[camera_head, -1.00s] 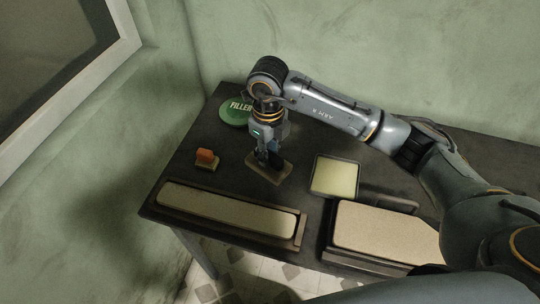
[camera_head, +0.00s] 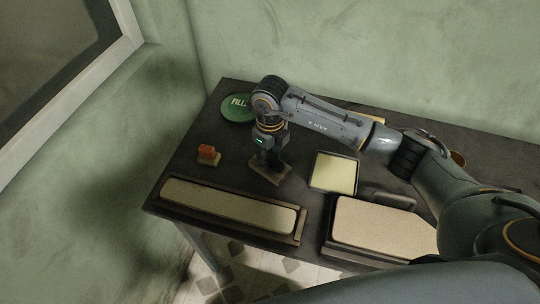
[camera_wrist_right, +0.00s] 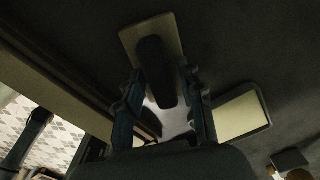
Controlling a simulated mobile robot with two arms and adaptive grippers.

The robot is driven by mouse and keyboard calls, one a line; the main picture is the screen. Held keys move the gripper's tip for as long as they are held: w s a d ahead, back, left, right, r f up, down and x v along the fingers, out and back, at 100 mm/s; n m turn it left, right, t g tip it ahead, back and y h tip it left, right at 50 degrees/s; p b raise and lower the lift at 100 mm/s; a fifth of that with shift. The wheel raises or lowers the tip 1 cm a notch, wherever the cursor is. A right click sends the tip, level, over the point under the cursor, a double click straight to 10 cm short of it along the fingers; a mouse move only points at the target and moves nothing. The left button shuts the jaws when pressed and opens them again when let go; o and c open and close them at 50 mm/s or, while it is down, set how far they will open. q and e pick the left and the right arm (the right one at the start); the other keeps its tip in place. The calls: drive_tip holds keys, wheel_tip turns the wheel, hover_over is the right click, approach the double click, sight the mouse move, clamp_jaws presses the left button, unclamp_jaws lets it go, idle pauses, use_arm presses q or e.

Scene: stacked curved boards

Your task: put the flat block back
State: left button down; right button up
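The flat block (camera_head: 268,178) is a thin tan-brown plate with a dark handle on top. It is near the middle of the dark table, behind the long tan board. My right gripper (camera_head: 272,163) points down and is shut on its handle. In the right wrist view the block (camera_wrist_right: 130,38) shows between and beyond the fingers of the gripper (camera_wrist_right: 163,75), its dark handle between them. Whether the block touches the table is unclear. My left gripper is out of view.
A long tan board (camera_head: 225,205) in a dark tray lies at the front left, a wider one (camera_head: 383,226) at the front right. An orange-topped block (camera_head: 207,154) stands left. A square pale-yellow tray (camera_head: 335,173) lies right, and a green FILLER lid (camera_head: 236,107) behind.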

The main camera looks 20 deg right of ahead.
sight(270, 157)
drive_tip(key=shift+r, duration=0.15)
drive_tip(key=shift+r, duration=0.2)
wheel_tip(270, 157, up, 12)
drive_tip(key=b, duration=0.3)
drive_tip(key=shift+f, duration=0.1)
idle(0.4)
